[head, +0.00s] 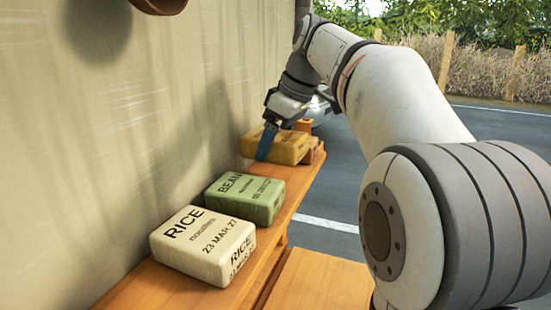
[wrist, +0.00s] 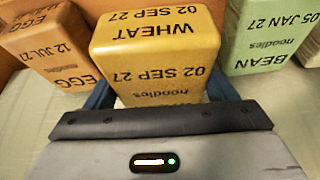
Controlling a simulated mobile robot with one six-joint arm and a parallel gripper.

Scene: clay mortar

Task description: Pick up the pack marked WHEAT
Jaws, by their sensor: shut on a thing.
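The yellow WHEAT pack (wrist: 155,45) lies between my gripper's fingers in the wrist view, its label upside down and reading WHEAT, 02 SEP 27. In the head view the same yellow pack (head: 285,149) is at the far end of the wooden shelf, partly covered by my gripper (head: 268,141). My gripper, with blue fingers, is shut on the pack, one finger at each side in the wrist view (wrist: 155,95). I cannot tell whether the pack is clear of the shelf.
A brown EGG pack (wrist: 50,45) and a green BEAN pack (wrist: 268,35) flank the WHEAT pack. The BEAN pack (head: 245,198) and a cream RICE pack (head: 203,245) lie nearer on the wooden shelf (head: 160,290). A wall (head: 110,150) runs along the left.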

